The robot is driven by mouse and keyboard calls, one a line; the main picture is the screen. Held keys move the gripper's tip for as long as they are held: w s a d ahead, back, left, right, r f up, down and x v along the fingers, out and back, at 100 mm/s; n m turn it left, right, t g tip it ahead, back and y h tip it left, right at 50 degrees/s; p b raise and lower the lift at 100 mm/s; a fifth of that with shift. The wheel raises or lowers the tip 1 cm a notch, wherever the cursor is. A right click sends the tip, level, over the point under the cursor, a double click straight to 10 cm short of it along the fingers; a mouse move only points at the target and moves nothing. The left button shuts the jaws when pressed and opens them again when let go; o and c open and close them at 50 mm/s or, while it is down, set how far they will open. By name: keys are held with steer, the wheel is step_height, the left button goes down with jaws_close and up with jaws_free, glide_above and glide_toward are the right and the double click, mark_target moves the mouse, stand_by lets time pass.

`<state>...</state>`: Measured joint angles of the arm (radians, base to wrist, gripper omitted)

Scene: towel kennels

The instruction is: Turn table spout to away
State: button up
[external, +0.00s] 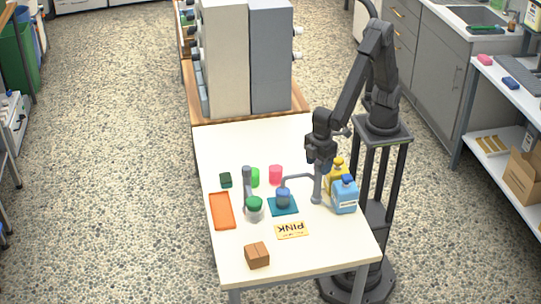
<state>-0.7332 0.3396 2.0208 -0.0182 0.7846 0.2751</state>
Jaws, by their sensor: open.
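The table spout (301,177) is a grey tube on an upright grey post near the right side of the white table (225,152). It reaches left from the post, and its end bends down over a small blue-topped container (283,198) on a teal mat (291,211). My gripper (319,167) points down at the top of the post. It is open; the fingers are small and dark, and I cannot tell whether they touch the spout.
Yellow (332,178) and blue (345,198) bottles stand close right of the post. Left are a green-lidded jar (255,210), a grey post (247,180), green (255,177) and pink (275,174) cups, and an orange tray (222,211).

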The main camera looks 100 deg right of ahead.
steer(key=shift+f, duration=0.1)
steer(key=shift+c, duration=0.4)
jaws_close()
